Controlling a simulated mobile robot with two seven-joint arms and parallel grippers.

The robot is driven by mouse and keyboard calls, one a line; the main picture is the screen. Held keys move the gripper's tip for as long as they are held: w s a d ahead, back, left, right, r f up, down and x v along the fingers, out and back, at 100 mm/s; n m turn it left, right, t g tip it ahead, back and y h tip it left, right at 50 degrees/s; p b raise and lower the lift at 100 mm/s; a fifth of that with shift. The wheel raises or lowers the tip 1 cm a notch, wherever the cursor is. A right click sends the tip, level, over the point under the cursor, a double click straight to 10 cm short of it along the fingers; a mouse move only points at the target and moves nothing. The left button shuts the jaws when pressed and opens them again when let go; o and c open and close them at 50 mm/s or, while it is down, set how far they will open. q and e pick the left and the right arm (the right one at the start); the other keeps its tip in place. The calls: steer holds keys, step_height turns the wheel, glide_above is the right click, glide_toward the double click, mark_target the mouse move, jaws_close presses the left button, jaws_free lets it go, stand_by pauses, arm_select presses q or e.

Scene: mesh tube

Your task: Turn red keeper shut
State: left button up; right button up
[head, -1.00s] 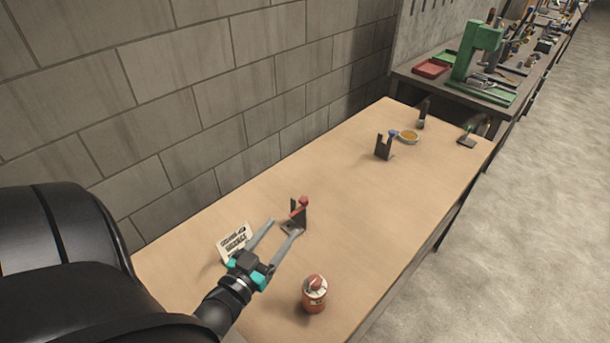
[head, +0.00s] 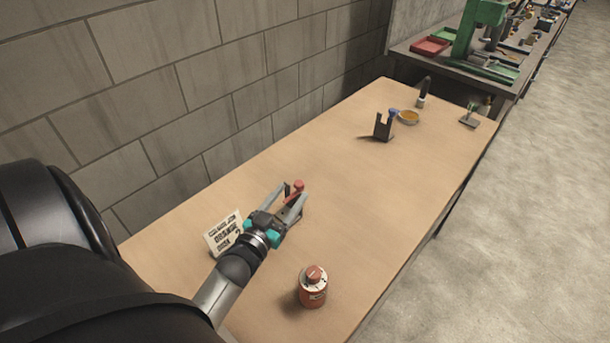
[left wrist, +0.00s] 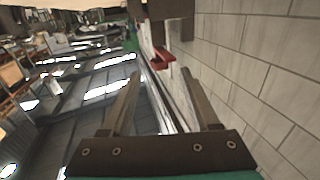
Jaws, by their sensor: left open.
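The red keeper (head: 298,185) sits at the top of a small dark upright bracket (head: 287,190) on the wooden bench. My left gripper (head: 291,193) reaches in from the near side with its fingers apart, one to each side of the bracket in the head view. The gripper hides the bracket's lower part. In the left wrist view, the red keeper (left wrist: 158,62) and dark bracket (left wrist: 172,12) show ahead, beyond the open fingers (left wrist: 160,85). Nothing is held, and I cannot tell whether a finger touches the keeper. My right gripper is out of view.
A printed card (head: 224,235) stands left of my gripper. A red can (head: 312,287) stands nearer the front edge. A second dark bracket with a blue top (head: 384,125) and an orange dish (head: 408,117) are farther back. The bench middle is clear; a block wall bounds the left.

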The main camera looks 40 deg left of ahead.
arm_select(q)
steer(key=w+a+b, duration=0.1)
steer(key=w, duration=0.7)
steer(key=shift+a, duration=0.25)
jaws_close()
stand_by(0.3)
